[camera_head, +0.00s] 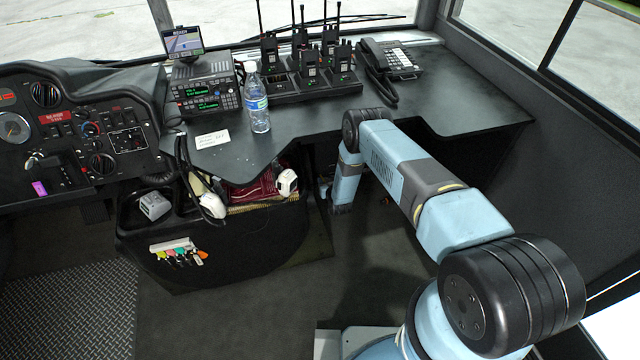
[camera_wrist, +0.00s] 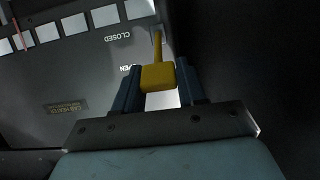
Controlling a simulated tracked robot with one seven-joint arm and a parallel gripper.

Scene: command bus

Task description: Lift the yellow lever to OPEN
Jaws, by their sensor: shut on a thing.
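The yellow lever (camera_wrist: 158,77) shows in the wrist view, with a block-like grip and a thin stem running up the picture from it. My gripper (camera_wrist: 163,88) is shut on the grip, with one dark finger on each side. Behind it is a grey panel (camera_wrist: 85,65) with the word CLOSED near the top of the stem and a partly covered OPEN beside the grip. The lettering appears upside down. In the head view my arm reaches under the desk, and the lever and fingertips are hidden there.
A black desk (camera_head: 460,105) overhangs my arm. On it stand a water bottle (camera_head: 257,100), several radios in a charger (camera_head: 310,80) and a telephone (camera_head: 390,60). A storage bin (camera_head: 225,240) with cables stands left of my arm. Open floor (camera_head: 250,315) lies in front.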

